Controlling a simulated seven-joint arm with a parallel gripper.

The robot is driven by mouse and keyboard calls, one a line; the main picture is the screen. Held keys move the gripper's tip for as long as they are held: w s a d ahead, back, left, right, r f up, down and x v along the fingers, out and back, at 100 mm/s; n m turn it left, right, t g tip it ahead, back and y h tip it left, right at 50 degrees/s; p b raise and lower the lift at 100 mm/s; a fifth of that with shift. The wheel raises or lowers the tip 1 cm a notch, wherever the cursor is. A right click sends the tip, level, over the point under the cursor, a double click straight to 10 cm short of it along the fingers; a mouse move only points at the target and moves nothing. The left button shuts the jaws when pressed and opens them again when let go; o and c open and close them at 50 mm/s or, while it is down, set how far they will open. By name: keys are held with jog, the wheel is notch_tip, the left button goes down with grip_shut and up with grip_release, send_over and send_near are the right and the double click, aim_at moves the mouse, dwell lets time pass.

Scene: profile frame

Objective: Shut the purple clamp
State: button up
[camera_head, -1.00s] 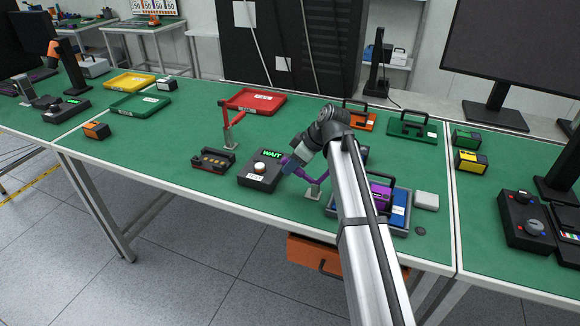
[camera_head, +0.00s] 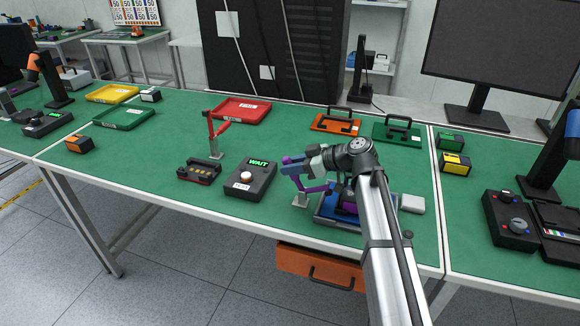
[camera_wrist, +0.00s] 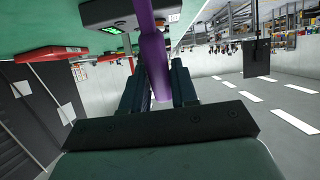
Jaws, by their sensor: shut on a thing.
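The purple clamp (camera_head: 313,188) stands on a small grey base near the front of the green table, left of the blue tray. Its purple lever leans up and to the left from the base, and its tip shows just left of my fingers. My gripper (camera_head: 294,166) is shut on this lever. In the wrist view the purple lever (camera_wrist: 154,58) runs between the two dark fingers of my gripper (camera_wrist: 157,72). The clamp's pivot is partly hidden behind the gripper and arm in the head view.
A black box with a lit WAIT sign (camera_head: 249,181) stands just left of the clamp. A red clamp (camera_head: 216,134) stands farther back left. A blue tray (camera_head: 335,216) is close on the right, partly behind my arm.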

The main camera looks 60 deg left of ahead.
dwell(0.3)
jog(key=o, duration=0.7)
jog(key=v, duration=1.3)
jog(key=shift+w+d+r, duration=0.2)
jog(key=shift+w+d, duration=0.05)
